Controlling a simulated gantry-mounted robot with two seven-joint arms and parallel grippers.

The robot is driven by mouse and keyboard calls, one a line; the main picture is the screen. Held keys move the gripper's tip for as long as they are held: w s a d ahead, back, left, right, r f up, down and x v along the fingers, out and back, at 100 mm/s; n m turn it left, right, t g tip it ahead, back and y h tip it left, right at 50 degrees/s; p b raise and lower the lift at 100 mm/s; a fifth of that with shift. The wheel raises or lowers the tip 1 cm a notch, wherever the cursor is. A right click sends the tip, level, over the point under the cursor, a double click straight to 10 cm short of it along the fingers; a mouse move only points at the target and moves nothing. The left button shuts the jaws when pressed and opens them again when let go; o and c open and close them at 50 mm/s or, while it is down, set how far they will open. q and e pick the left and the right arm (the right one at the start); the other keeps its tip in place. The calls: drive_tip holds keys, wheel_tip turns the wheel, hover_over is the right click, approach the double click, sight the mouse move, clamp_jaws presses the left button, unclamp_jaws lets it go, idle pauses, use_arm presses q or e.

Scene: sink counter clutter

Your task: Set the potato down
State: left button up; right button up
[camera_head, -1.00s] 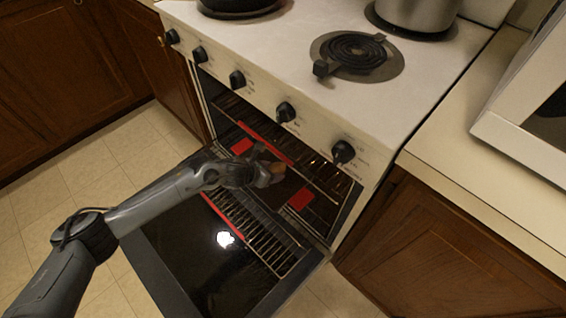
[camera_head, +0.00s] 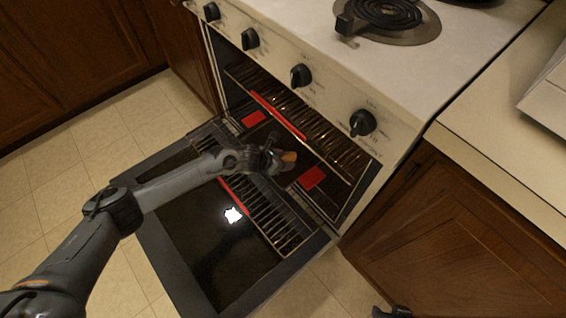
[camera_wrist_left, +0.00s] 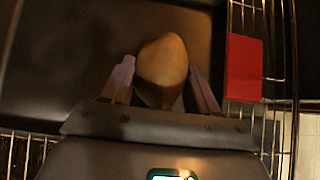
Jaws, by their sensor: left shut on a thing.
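My left gripper (camera_head: 280,160) is shut on the brown potato (camera_head: 289,157) inside the open oven. In the left wrist view the potato (camera_wrist_left: 162,70) sits between the two fingers of the left gripper (camera_wrist_left: 160,85). Behind it is a dark pan (camera_wrist_left: 85,60) with a red grip (camera_wrist_left: 243,68) on its right. I cannot tell whether the potato touches the pan. In the head view the pan's red grips show on either side of my gripper. A small dark part at the bottom edge may be my right gripper (camera_head: 391,312); its fingers cannot be made out.
The oven door (camera_head: 190,225) is folded down under my left arm. A wire rack (camera_head: 268,213) extends over it, and an upper rack (camera_head: 310,125) lies above the gripper. Stove knobs (camera_head: 302,75) line the front. A wooden cabinet (camera_head: 465,235) stands right.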

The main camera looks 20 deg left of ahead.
use_arm(q)
drive_tip(key=shift+d+f, duration=0.1)
drive_tip(key=shift+f, duration=0.25)
drive_tip(key=shift+w, duration=0.1)
drive_tip(key=shift+f, duration=0.2)
drive_tip(key=o, duration=1.3)
drive_tip(key=shift+c, duration=0.2)
drive_tip(key=shift+r, duration=0.15)
